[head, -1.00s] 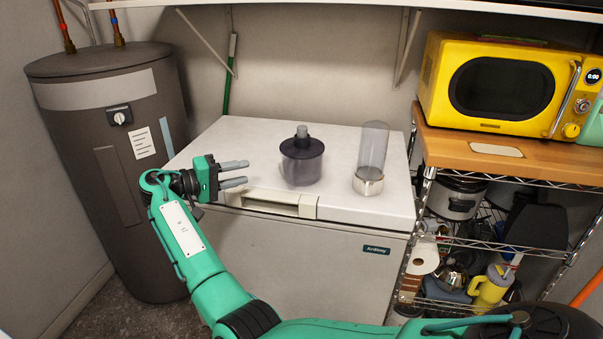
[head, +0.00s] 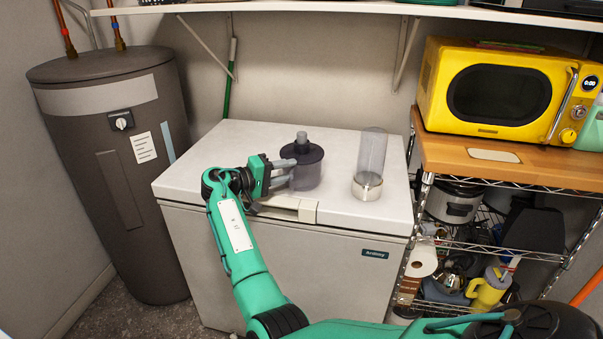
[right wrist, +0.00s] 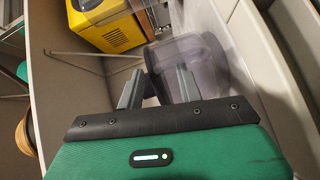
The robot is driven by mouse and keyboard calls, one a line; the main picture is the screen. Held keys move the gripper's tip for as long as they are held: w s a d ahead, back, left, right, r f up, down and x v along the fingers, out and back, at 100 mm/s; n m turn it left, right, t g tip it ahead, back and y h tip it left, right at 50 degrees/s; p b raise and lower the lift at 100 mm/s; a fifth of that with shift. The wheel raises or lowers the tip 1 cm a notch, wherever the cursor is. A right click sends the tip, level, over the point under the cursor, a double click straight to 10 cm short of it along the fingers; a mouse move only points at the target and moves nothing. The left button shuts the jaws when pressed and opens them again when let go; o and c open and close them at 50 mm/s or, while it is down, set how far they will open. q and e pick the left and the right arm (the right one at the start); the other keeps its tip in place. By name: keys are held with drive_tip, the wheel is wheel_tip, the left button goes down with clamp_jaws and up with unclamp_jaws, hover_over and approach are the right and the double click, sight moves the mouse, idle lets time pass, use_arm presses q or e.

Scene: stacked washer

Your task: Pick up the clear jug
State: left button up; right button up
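A clear, smoky jug (head: 306,174) with a dark lid and knob stands upright on the white chest lid. A clear tall cylinder with a metal base (head: 370,158) stands to its right. My right gripper (head: 289,173) is at the left side of the lidded jug, fingers apart and pointing at it. My left gripper is not in view.
The white chest (head: 225,150) has free room on its lid behind the jug. A yellow microwave (head: 500,90) sits on a wooden-topped rack at right. A grey tank (head: 110,160) stands at left. A shelf (head: 350,8) runs above.

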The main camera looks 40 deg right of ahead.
drive_tip(key=shift+d, duration=0.1)
drive_tip(key=c, duration=0.7)
drive_tip(key=shift+f, duration=0.1)
clamp_jaws()
drive_tip(key=shift+s+f, duration=0.1)
drive_tip(key=shift+f, duration=0.05)
drive_tip(key=shift+r, duration=0.2)
